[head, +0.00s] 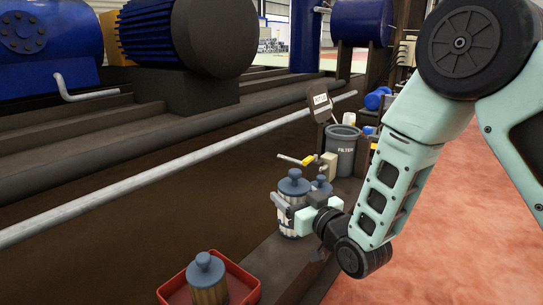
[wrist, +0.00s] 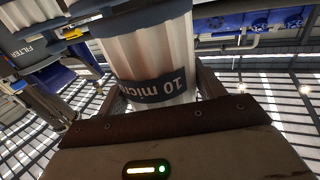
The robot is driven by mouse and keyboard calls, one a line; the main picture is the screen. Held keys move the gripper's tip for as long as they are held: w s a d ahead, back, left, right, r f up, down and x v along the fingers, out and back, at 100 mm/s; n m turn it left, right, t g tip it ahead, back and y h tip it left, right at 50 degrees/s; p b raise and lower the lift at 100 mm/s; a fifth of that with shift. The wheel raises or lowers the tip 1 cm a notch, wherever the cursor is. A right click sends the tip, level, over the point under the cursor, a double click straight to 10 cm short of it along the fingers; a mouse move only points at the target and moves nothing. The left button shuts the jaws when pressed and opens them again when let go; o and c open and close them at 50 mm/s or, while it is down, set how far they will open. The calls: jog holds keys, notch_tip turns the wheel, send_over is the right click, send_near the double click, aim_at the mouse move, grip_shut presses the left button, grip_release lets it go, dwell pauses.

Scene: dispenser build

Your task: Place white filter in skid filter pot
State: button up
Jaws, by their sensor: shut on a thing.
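The white filter (head: 289,218) has a blue-grey cap and pleated white sides. My gripper (head: 299,214) is shut around its body and holds it upright. In the wrist view the white filter (wrist: 145,55) fills the space between the fingers, with a dark band reading "10 micr...". The skid filter pot (head: 341,157) is a dark grey open-topped cylinder marked "FILTER", behind and to the right of the held filter. A pot with the "FILTER" label (wrist: 32,49) also shows at the left of the wrist view. The inside of the pot is mostly hidden.
A red tray (head: 243,278) at the front holds a brownish filter (head: 208,289) with a blue-grey cap. Another blue-grey cap (head: 321,184) shows just behind my gripper. A yellow-handled valve (head: 307,160) and a round sign (head: 320,100) stand near the pot. A long pipe (head: 170,177) runs along the left.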

jog(key=w+d+r+m+t+h+p, duration=0.1)
jog(key=w+d+r+m+h+p, duration=0.3)
jog(key=d, duration=1)
jog(key=d+r+m+t+h+p, duration=0.2)
jog(key=d+h+p, duration=0.45)
jog(key=d, duration=0.75)
notch_tip(320, 180, up, 38)
jog(key=a+y+p, duration=0.1)
jog(key=p, duration=3.6)
jog(key=shift+f+p, duration=0.25)
jog(key=shift+p, duration=0.1)
